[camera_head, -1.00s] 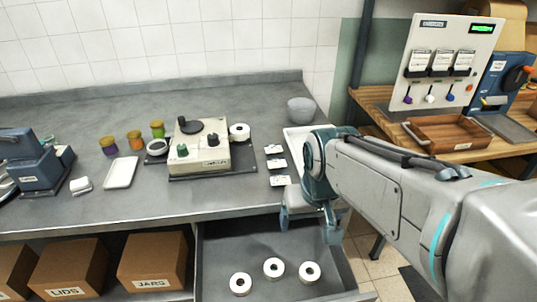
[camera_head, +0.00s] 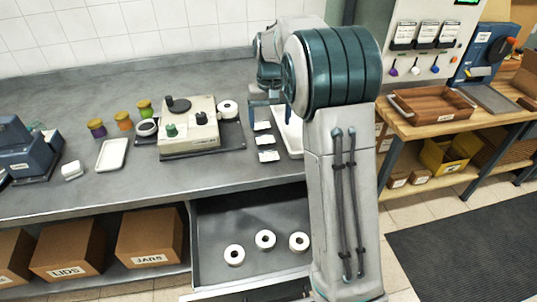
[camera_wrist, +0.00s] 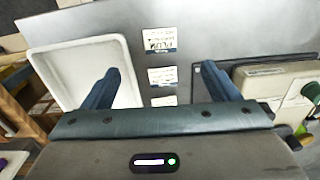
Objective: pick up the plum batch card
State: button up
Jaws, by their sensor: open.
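Three small white cards lie in a column on the grey counter. The plum batch card (camera_wrist: 159,42), with "PLUM" in its dark blue band, is the farthest from my gripper in the wrist view. It appears to be the front card (camera_head: 268,156) in the head view. The middle card (camera_wrist: 162,76) and another card (camera_wrist: 164,100) lie nearer my gripper, their print too small to read. My gripper (camera_wrist: 161,67) is open and empty, its fingers on either side of the card column in that view. In the head view my gripper (camera_head: 265,108) hangs at the back end of the column.
A white tray (camera_wrist: 45,55) lies close on one side of the cards. A cream machine (camera_head: 188,140) on a dark base stands on the other. An open drawer (camera_head: 215,275) with several white rings juts out below the counter's front edge.

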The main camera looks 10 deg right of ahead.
send_over(269, 155)
notch_tip(269, 155, down, 8)
jog(key=shift+s+f+p, duration=0.15)
jog(key=shift+f+p, duration=0.05)
jog(key=shift+p, duration=0.1)
jog(key=shift+f+p, duration=0.7)
jog(key=shift+f, duration=2.3)
jog(key=c, duration=1.1)
